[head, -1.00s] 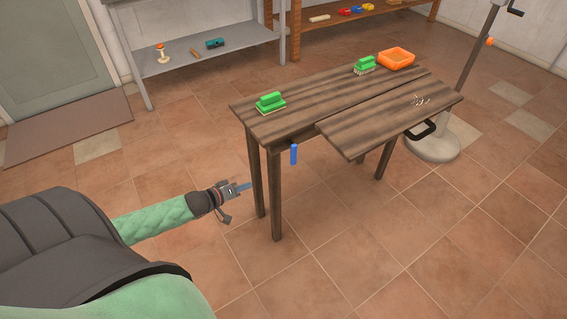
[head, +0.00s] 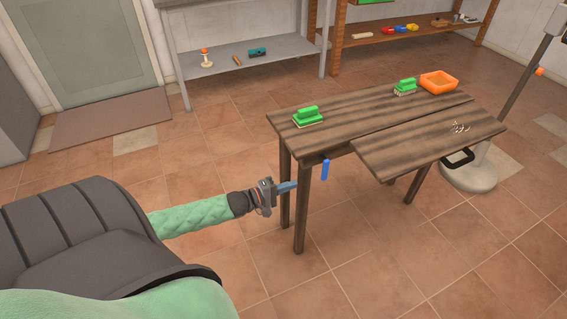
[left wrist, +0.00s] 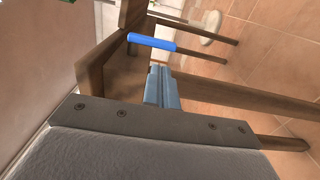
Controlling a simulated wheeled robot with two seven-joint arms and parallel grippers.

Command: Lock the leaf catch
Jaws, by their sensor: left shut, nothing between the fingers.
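The leaf catch shows as a blue handle (head: 325,169) hanging down below the table's front edge, near the joint with the raised leaf. In the left wrist view the blue handle (left wrist: 152,42) lies beyond my fingertips, apart from them. The table leaf (head: 430,150) is a plank panel standing out level from the wooden table (head: 365,112), with a black handle (head: 458,157) on its edge. My left gripper (head: 288,186) is shut and empty, left of the catch beside the table's front legs. It also shows in the left wrist view (left wrist: 162,85). My right gripper is out of view.
Two green brushes (head: 308,117) (head: 405,87) and an orange tray (head: 439,81) stand on the tabletop. Small pale bits (head: 460,127) lie on the leaf. A stand with a round base (head: 470,178) is at the right. Tiled floor in front is clear.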

